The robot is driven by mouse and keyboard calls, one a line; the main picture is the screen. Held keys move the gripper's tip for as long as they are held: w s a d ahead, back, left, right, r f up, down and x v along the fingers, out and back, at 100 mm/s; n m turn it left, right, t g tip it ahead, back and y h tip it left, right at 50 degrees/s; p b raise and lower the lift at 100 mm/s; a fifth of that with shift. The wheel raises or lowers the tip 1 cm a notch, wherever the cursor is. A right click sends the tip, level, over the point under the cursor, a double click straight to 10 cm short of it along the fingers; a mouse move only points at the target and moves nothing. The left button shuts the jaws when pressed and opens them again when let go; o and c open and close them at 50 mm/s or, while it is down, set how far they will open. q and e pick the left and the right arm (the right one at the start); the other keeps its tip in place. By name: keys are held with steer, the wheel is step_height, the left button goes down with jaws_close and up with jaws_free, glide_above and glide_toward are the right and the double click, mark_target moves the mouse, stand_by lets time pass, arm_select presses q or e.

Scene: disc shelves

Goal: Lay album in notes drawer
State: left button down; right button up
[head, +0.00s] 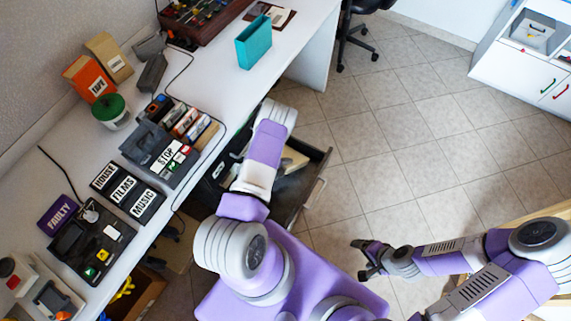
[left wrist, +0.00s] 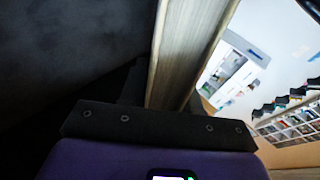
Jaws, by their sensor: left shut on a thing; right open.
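The album (left wrist: 185,60) shows in the left wrist view as a thick block with pale page edges, standing on edge away from my gripper's palm. My left gripper (left wrist: 160,122) is shut on it. In the head view, my left forearm hides this gripper, and a beige piece that looks like the album (head: 294,160) shows beside the arm, over the drawer. The drawer (head: 313,188) is pulled out from under the desk, dark inside, its front and handle facing right. I cannot tell whether the album touches its bottom. My right gripper (head: 366,259) is open and empty above the floor.
The white desk (head: 215,85) holds a teal file box (head: 253,42), an orange tape box (head: 89,78), a disc holder (head: 160,150) and labelled trays (head: 127,192). A cardboard box (head: 138,296) stands below. The tiled floor right of the drawer is clear.

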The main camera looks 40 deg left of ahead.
arm_select(q)
steer(key=shift+s+f, duration=0.1)
steer(key=shift+f, duration=0.4)
steer(key=c, duration=0.7)
jaws_free()
steer(key=p+v, duration=0.2)
steer(key=v, duration=0.5)
steer(key=shift+s+r, duration=0.2)
